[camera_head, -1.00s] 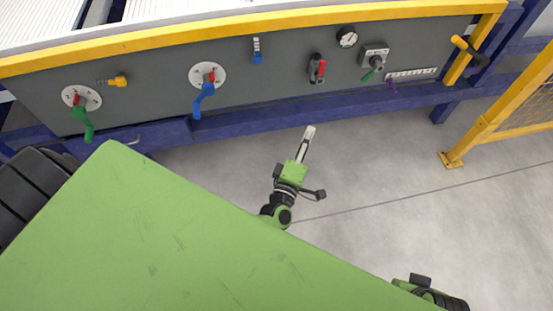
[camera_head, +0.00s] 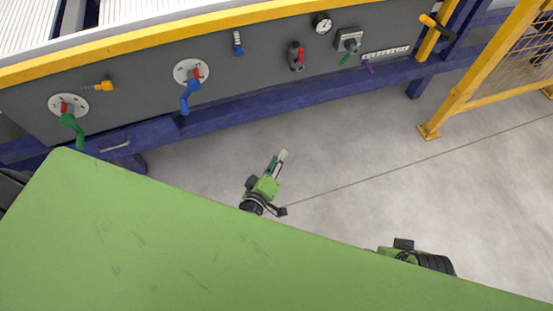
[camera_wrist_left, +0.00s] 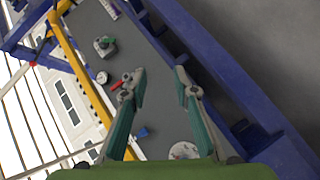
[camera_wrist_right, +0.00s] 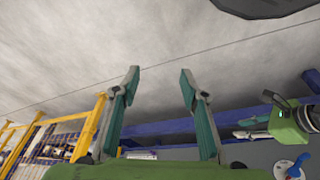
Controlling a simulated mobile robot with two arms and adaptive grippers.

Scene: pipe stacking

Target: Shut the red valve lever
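The red valve lever (camera_head: 300,56) sits on a dark valve body (camera_head: 293,60) on the grey panel. It points up from the body. In the left wrist view the red lever (camera_wrist_left: 122,82) shows just left of the left fingertip. My left gripper (camera_head: 279,157) is open and empty, below the lever and apart from it in the head view. Its spread fingers also show in the left wrist view (camera_wrist_left: 159,76). My right gripper (camera_wrist_right: 160,74) is open and empty over bare floor. Its fingers are hidden in the head view.
The panel also carries a blue lever (camera_head: 190,95), a green lever (camera_head: 72,128), a gauge (camera_head: 322,22) and a box switch (camera_head: 349,40). A blue beam (camera_head: 260,103) runs below it. A yellow fence (camera_head: 480,70) stands right. Floor between is clear.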

